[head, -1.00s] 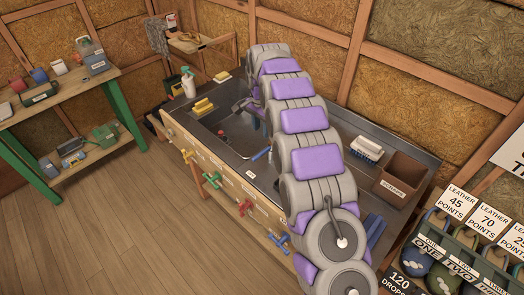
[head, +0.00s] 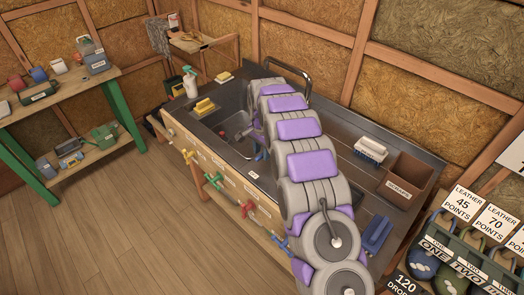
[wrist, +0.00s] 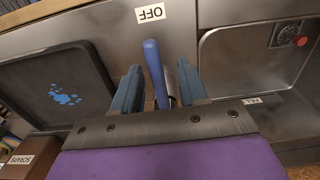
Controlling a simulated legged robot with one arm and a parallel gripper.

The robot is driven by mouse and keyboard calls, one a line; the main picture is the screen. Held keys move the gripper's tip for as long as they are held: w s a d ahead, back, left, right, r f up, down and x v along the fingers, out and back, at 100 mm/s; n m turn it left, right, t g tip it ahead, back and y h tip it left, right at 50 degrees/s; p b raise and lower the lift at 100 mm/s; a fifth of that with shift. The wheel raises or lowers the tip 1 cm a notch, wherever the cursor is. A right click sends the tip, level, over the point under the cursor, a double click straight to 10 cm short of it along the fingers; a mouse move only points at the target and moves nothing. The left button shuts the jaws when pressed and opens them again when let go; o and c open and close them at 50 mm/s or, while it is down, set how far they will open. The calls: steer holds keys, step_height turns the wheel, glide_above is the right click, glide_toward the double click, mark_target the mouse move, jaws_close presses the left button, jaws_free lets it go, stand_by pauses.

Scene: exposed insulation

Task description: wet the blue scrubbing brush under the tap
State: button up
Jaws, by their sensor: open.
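A blue block-shaped thing (head: 377,235), which looks like the blue scrubbing brush, lies on the counter at the right, beside my arm. A dark curved tap spout (head: 290,65) rises behind my arm. In the wrist view my gripper (wrist: 160,78) is open, with its two fingers on either side of a blue lever (wrist: 152,62) near an OFF label (wrist: 150,12). I cannot tell whether the fingers touch the lever. In the head view my arm hides most of the gripper and part of the sink.
A white-bristled brush (head: 371,150) and a brown SCRAPS box (head: 405,180) stand on the counter. Yellow sponges (head: 204,106) and a spray bottle (head: 190,82) are at its left. Coloured valves (head: 213,181) line the front. A shelf (head: 70,92) stands left; the floor is clear.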

steer(key=shift+c, duration=1)
steer(key=shift+d, duration=0.4)
steer(key=c, duration=0.4)
jaws_close()
steer(key=shift+a, duration=0.15)
steer(key=shift+s, duration=0.1)
steer(key=shift+s+d+n+p, duration=0.25)
steer(key=shift+d+n+p, duration=0.05)
steer(key=shift+n+p, duration=0.4)
steer(key=shift+s+d+n+p, duration=0.2)
steer(key=shift+d+n+p, duration=0.1)
steer(key=shift+n+p, duration=0.35)
